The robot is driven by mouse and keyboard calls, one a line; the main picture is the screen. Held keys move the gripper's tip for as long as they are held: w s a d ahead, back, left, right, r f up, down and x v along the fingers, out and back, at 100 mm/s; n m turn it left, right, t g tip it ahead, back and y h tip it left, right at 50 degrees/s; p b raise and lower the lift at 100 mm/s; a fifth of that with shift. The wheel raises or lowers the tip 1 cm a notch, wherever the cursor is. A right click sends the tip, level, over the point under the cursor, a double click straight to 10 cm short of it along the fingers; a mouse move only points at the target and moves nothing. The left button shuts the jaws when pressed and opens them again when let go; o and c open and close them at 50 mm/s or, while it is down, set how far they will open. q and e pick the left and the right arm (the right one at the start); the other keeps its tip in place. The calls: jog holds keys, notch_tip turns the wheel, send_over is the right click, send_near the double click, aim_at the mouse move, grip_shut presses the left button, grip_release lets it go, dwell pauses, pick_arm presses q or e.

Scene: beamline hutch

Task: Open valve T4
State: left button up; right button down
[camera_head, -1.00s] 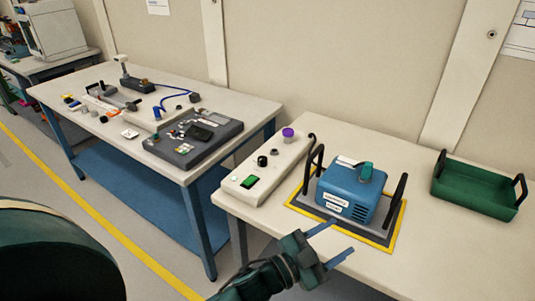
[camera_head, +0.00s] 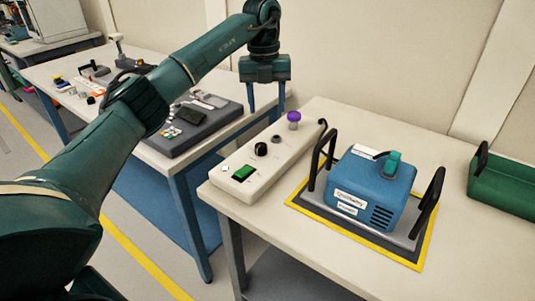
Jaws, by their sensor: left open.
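No label reading T4 can be made out. A white control box (camera_head: 270,165) on the near table carries a green switch (camera_head: 243,173), a black knob (camera_head: 261,149) and a purple knob (camera_head: 294,120). A blue unit (camera_head: 367,190) with a teal knob (camera_head: 392,163) on top stands to its right. My left gripper (camera_head: 267,108) points downward with its fingers apart and empty. In the picture it is just left of the purple knob, over the gap between the tables. My right gripper is not in view.
The blue unit sits on a yellow-edged mat (camera_head: 425,245) between black handles. A green tray (camera_head: 505,184) is at the right. The left table (camera_head: 60,70) holds a dark panel (camera_head: 190,135) and several small parts. The near table's front right is clear.

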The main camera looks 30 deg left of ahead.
aim_at(261, 145)
pick_arm(q)
jog(key=shift+n+y, duration=0.3)
jog(key=f, duration=0.4)
jog(key=a+f, duration=0.1)
jog(key=f, duration=0.3)
jog(key=f+b, duration=0.1)
jog(key=f, duration=0.3)
jog(key=shift+s+a+f, duration=0.15)
jog(key=shift+a+f, duration=0.05)
jog(key=shift+a, duration=0.2)
jog(key=shift+c, duration=0.4)
jog(key=c, duration=0.9)
